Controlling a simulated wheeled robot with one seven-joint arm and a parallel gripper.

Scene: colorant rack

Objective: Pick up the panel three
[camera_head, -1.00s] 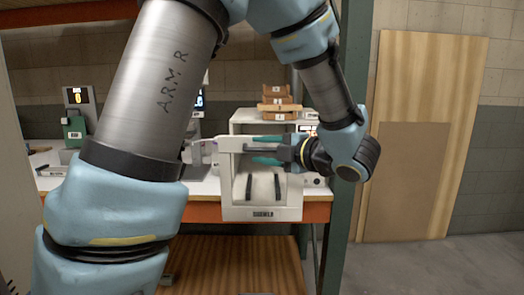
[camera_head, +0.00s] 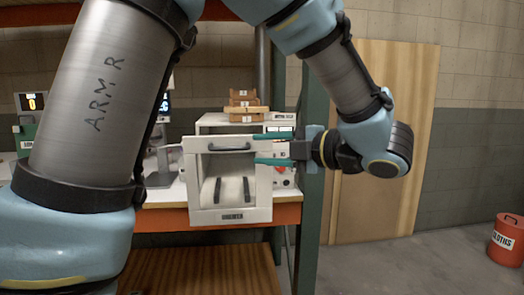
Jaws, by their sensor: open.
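Several wooden panels (camera_head: 243,102) with small white labels lie stacked on top of a white boxy machine (camera_head: 205,217). The label numbers are too small to read for certain, so I cannot tell which is panel three. My gripper (camera_head: 270,149) has two teal fingers pointing left, spread apart and empty. It is in front of the machine's right side, below and to the right of the stack.
The machine's front frame has a dark handle (camera_head: 230,147) and an opening with two black strips inside. A screen and a scale-like device with a yellow readout (camera_head: 32,102) stand left. A green post (camera_head: 312,200) rises right of the machine. A red bin (camera_head: 507,240) stands on the floor at right.

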